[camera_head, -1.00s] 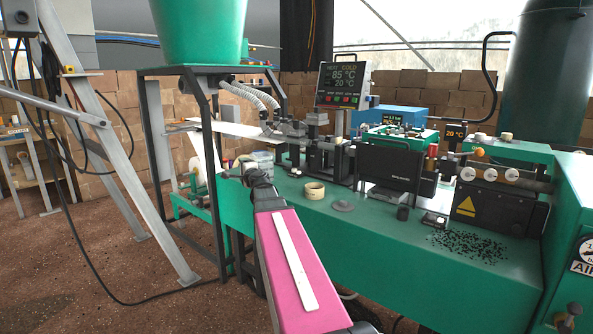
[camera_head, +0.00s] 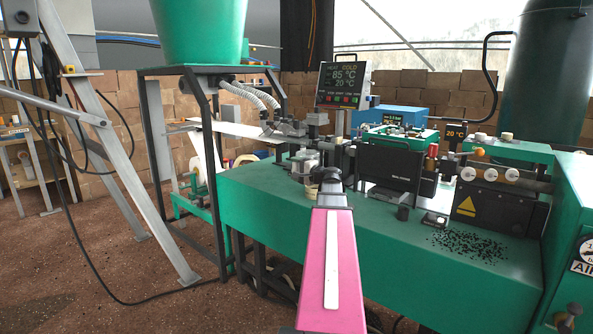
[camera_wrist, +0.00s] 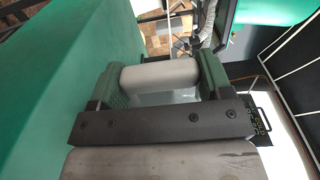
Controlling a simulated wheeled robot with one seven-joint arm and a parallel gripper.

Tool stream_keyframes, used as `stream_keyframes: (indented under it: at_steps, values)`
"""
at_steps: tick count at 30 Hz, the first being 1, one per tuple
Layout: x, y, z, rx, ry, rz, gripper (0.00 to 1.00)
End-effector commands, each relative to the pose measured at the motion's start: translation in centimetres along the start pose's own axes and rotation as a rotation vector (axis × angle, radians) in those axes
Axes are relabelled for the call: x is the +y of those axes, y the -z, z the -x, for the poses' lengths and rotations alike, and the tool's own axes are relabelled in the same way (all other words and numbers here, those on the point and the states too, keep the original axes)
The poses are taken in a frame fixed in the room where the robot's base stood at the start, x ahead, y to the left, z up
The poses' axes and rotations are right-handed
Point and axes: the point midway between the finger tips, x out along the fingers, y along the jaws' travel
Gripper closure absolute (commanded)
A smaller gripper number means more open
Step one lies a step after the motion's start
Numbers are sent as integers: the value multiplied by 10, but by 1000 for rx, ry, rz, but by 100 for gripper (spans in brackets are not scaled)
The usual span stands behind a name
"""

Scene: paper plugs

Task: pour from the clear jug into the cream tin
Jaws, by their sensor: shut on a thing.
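My gripper (camera_head: 322,172) is over the green machine bench in the head view, seen from behind. In the wrist view, its two green fingers (camera_wrist: 163,82) are closed on a pale grey rounded part. A clear surface of the jug (camera_wrist: 165,97) shows just beside that part. In the head view, the jug (camera_head: 302,164) shows only partly, left of my gripper and above the bench.
A black panel box (camera_head: 392,168) and a display post (camera_head: 343,85) stand close by on the right and behind. Black granules (camera_head: 468,245) lie scattered on the bench (camera_head: 400,250) at the right. The bench front is clear.

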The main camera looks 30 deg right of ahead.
Motion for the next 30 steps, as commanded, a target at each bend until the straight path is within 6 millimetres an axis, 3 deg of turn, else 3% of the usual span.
stream_keyframes:
  at_steps: [17, 25, 30]
  values:
    - [39, 1, 1, -1, 0, -2, 52]
    - [22, -4, 2, -1, -7, -147, 52]
    - [22, -4, 2, -1, -8, -156, 52]
